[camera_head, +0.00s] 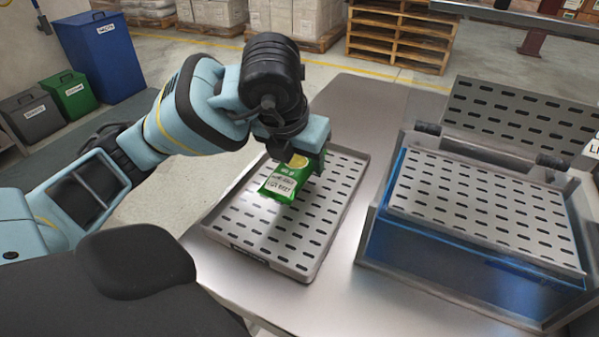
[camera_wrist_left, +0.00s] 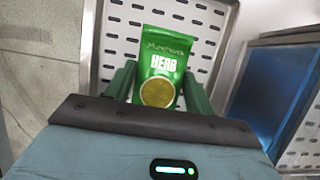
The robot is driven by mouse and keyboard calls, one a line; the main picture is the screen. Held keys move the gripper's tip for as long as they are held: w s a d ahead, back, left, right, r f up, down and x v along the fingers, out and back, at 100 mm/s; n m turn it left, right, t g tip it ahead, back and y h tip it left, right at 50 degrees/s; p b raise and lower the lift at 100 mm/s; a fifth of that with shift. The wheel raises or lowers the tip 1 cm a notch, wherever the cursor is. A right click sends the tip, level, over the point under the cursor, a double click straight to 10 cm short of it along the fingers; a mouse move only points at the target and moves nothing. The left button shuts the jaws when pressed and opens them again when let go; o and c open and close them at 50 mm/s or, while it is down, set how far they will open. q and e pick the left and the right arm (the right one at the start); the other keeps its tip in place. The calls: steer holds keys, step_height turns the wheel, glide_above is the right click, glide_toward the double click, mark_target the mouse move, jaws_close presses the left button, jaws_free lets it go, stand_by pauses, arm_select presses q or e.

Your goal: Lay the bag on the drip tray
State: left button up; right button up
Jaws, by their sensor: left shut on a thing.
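A green bag (camera_head: 288,179) with a white label hangs tilted from my left gripper (camera_head: 300,160). The drip tray (camera_head: 328,225) is a slotted metal tray with a low rim on the table. The bag is over the tray; its lower end seems above the slotted surface, but the exact gap is hard to tell. The tray also shows behind the bag in the left wrist view (camera_wrist_left: 113,45). My right gripper is out of view.
A blue-sided bin with a slotted metal top (camera_head: 480,205) stands right of the tray, with a raised slotted panel (camera_head: 520,115) behind. Bare metal table (camera_head: 375,100) lies behind the tray. Pallets and labelled bins stand on the floor beyond.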

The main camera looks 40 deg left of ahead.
mark_target(288, 171)
arm_select(q)
steer(key=shift+f, duration=1.85)
steer(key=shift+f+b, duration=0.1)
steer(key=shift+b, duration=0.2)
steer(key=o, duration=1)
steer(key=shift+r, duration=0.25)
steer(key=p+v, duration=0.3)
steer(key=v, duration=0.8)
steer(key=shift+s+d+r+p, duration=0.1)
steer(key=shift+s+r+p, duration=0.1)
steer(key=shift+r+p, duration=0.15)
